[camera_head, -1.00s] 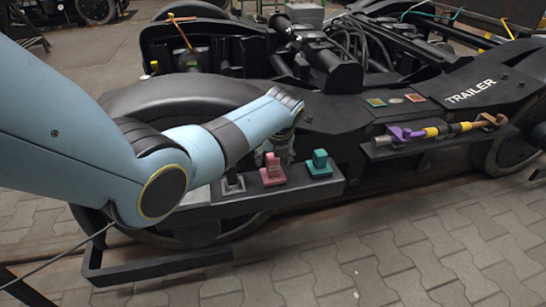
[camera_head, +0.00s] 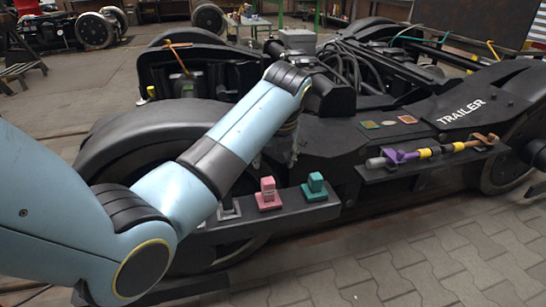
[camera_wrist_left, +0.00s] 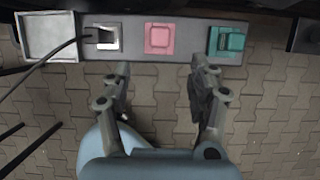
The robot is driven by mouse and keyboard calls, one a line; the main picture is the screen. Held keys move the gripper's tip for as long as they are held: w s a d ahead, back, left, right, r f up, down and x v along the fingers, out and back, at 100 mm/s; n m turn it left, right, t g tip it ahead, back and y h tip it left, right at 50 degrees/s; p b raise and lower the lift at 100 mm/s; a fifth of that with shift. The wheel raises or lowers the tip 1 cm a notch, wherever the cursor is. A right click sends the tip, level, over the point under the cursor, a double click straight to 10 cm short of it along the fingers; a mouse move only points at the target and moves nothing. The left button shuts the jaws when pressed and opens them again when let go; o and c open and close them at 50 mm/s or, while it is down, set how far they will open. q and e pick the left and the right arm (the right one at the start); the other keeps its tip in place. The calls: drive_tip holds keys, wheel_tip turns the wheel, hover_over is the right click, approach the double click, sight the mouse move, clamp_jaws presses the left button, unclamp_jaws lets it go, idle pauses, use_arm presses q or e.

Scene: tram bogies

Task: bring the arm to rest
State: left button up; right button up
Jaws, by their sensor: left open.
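My left arm (camera_head: 235,140) reaches in from the left in the head view, its wrist raised beside the dark bogie frame (camera_head: 335,140). My left gripper (camera_wrist_left: 160,72) points down in the wrist view with its two fingers spread and nothing between them; in the head view it is small and partly hidden below the wrist. The dark shelf (camera_head: 325,212) below carries a pink block (camera_head: 267,193) and a teal block (camera_head: 315,187). Both also show in the wrist view, the pink block (camera_wrist_left: 159,39) ahead of the gap and the teal block (camera_wrist_left: 227,40) to its right. My right gripper is not in view.
A grey-and-white fixture (camera_wrist_left: 106,37) and a pale square tray (camera_wrist_left: 47,36) sit at the shelf's left, with a dark cable across. A purple-and-yellow tool (camera_head: 400,157) lies on a side ledge. The paved floor (camera_head: 420,260) in front is clear.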

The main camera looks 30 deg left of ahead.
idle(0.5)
use_arm(q)
drive_tip(key=s+f+n+g+p, duration=0.2)
drive_tip(key=s+f+g, duration=0.1)
drive_tip(key=s+f, duration=1.05)
drive_tip(key=s+f+n+g+p, duration=0.25)
drive_tip(key=s+f, duration=0.75)
drive_tip(key=s, duration=0.7)
drive_tip(key=s+f+n+t+h+p, duration=0.1)
drive_tip(key=s+f+n, duration=0.4)
drive_tip(key=s+n, duration=0.5)
drive_tip(key=s+d+f+n+t+h+p, duration=0.1)
drive_tip(key=s+f+n, duration=0.4)
drive_tip(key=s+n, duration=0.6)
drive_tip(key=s+t, duration=0.1)
drive_tip(key=s, duration=0.2)
drive_tip(key=shift+s+d, duration=0.25)
drive_tip(key=shift+s, duration=0.15)
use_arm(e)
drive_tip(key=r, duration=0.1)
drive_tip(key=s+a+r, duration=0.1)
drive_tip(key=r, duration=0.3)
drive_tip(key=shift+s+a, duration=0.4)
